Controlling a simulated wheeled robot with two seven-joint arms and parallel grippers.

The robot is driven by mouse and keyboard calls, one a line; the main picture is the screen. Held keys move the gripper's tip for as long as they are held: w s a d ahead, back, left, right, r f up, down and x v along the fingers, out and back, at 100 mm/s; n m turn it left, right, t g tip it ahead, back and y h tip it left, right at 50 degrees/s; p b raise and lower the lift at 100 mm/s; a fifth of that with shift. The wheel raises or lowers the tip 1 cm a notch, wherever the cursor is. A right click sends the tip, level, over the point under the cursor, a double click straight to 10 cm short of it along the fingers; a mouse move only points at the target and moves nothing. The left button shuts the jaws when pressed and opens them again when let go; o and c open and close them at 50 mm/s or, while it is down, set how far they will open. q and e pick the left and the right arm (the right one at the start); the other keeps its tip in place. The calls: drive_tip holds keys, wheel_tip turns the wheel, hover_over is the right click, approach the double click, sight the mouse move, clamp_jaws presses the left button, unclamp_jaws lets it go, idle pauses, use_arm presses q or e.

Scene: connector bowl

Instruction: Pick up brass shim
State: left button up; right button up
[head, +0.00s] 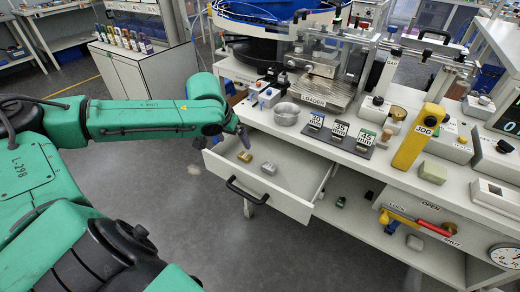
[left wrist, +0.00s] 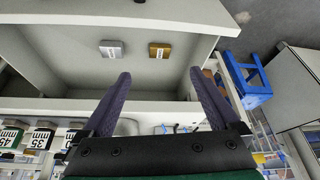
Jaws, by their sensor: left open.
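The brass shim (head: 244,156) is a small gold block lying on the floor of the open white drawer (head: 292,205). It also shows in the left wrist view (left wrist: 160,50), beyond my fingertips. A similar silver-grey block (head: 269,168) lies beside it in the drawer, also seen in the left wrist view (left wrist: 112,49). My left gripper (head: 242,137) is at the back left corner of the drawer, partly hidden by its own wrist. In the left wrist view its two purple-grey fingers (left wrist: 160,76) are spread apart with nothing between them. My right gripper is not in view.
The drawer's front with a black handle (head: 247,190) faces the open floor. Above the drawer, the bench holds a metal bowl (head: 286,114), labelled gauge blocks (head: 338,134) and a yellow JOG pendant (head: 418,137). A lower shelf (head: 385,238) lies to the right.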

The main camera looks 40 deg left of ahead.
sight(245, 156)
use_arm(q)
drive_tip(key=x, duration=0.4)
drive_tip(key=b+x, duration=0.1)
drive_tip(key=x, duration=0.7)
drive_tip(key=shift+w+a+f+b, duration=0.1)
drive_tip(key=shift+w+f+b, duration=0.1)
drive_tip(key=shift+w+b, duration=0.25)
drive_tip(key=shift+r, duration=0.1)
drive_tip(key=shift+c, duration=1.2)
clamp_jaws()
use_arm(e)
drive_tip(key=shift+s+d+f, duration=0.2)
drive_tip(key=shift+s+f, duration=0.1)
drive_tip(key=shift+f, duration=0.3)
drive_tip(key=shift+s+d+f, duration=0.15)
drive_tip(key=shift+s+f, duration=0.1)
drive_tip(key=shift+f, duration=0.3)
